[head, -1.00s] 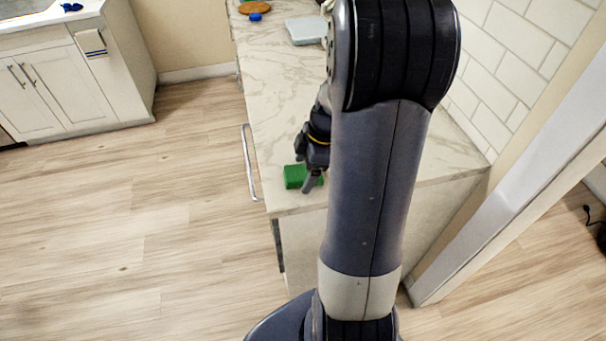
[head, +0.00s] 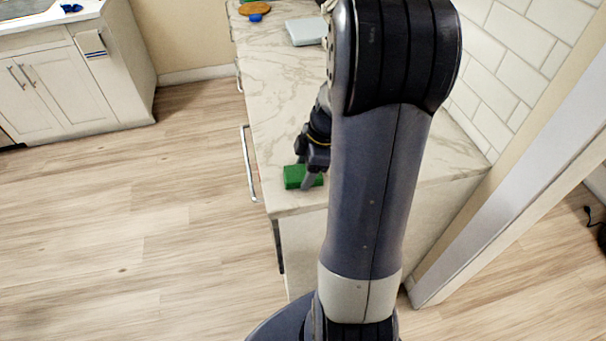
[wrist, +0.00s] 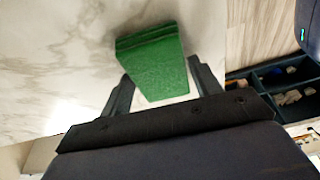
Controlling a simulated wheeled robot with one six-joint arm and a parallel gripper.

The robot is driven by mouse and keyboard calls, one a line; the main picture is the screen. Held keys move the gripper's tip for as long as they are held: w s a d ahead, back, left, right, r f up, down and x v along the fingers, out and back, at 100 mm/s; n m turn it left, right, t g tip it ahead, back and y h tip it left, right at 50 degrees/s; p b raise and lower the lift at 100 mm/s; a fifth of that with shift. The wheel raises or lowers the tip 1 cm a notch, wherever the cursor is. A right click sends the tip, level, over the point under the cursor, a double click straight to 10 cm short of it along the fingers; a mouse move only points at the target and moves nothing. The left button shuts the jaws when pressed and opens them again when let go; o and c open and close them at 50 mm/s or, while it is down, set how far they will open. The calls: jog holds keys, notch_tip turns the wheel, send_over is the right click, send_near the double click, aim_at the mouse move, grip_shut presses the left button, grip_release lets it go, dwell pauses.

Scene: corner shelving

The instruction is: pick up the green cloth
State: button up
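The green cloth (head: 297,177) is a folded, block-like bundle lying on the marble counter (head: 283,115) near its front end. It also shows in the wrist view (wrist: 155,62), its narrow end pointing toward my gripper. My gripper (wrist: 159,72) is open, with one dark finger on each side of the cloth's near end. Pale counter shows between the cloth and the fingers, so it is not gripped. In the head view my gripper (head: 305,172) is low at the cloth, and my arm hides part of the counter to the right.
A light grey box-like item (head: 305,31), a brown round item (head: 254,8) and a blue item (head: 256,18) are at the counter's far end. A tiled wall (head: 520,60) bounds the right. A handle (head: 249,163) juts from the left side. Floor (head: 120,220) to the left is clear.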

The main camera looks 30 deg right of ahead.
aim_at(305, 172)
jog(key=c, duration=0.6)
jog(key=shift+o, duration=0.2)
jog(key=shift+r, duration=0.1)
jog(key=shift+w+r+p, duration=0.1)
jog(key=shift+r+p, duration=0.4)
jog(key=shift+r, duration=0.05)
notch_tip(305, 172, up, 9)
jog(key=shift+r+b, duration=0.15)
jog(key=shift+b, duration=0.25)
